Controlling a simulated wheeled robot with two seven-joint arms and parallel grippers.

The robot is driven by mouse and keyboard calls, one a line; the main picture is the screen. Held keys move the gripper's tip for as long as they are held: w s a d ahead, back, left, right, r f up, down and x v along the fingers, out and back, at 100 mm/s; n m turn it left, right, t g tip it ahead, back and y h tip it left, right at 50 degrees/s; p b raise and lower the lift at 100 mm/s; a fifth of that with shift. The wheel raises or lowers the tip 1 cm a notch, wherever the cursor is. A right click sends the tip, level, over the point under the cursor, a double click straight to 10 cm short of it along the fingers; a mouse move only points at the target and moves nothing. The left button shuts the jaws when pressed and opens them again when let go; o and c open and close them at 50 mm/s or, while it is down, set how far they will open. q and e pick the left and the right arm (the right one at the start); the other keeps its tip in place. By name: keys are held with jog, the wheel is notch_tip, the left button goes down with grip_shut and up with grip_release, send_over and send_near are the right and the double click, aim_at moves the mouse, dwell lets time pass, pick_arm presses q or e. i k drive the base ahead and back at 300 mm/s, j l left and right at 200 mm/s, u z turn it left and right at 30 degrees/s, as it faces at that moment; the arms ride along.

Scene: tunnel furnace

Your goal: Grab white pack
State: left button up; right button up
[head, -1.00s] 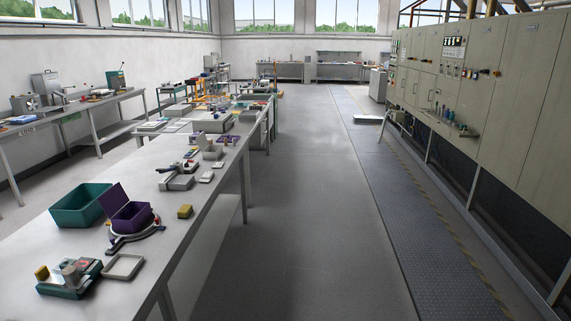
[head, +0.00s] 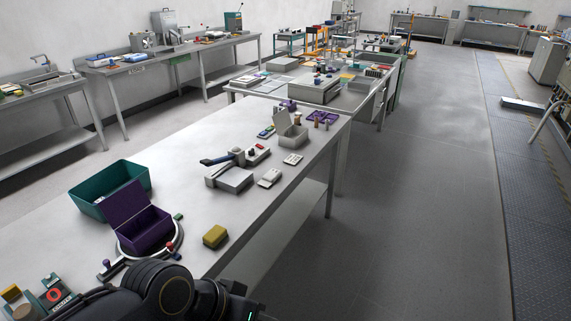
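Two small whitish packs lie on the near steel table: one (head: 270,178) beside the grey device, and a flatter one (head: 292,159) farther back, close to the table's right edge. I cannot tell which one is the white pack. Nothing touches either of them. A dark arm link of mine shows at the bottom of the head view, over the table's near end. No gripper fingers show in this view.
On the near table (head: 70,232) are a teal bin (head: 88,203), an open purple box (head: 150,236), a yellow block (head: 215,237), a grey device with a dark handle (head: 229,178) and an open grey box (head: 291,134). The aisle floor (head: 420,200) to the right is clear.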

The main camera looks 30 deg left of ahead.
aim_at(272, 176)
jog(key=i+u, duration=0.3)
jog(key=i, duration=0.2)
jog(key=i+l+u, duration=0.25)
jog(key=i, duration=0.2)
jog(key=i+u, duration=0.2)
jog(key=u, duration=0.2)
jog(key=i+u, duration=0.2)
jog(key=u, duration=0.25)
jog(key=i+l+u, duration=0.15)
jog(key=u, duration=0.25)
jog(key=i+l+u, duration=0.15)
jog(key=u, duration=0.3)
jog(key=i+l+u, duration=0.1)
jog(key=u, duration=0.2)
jog(key=i+l+u, duration=0.25)
jog(key=i+j, duration=0.05)
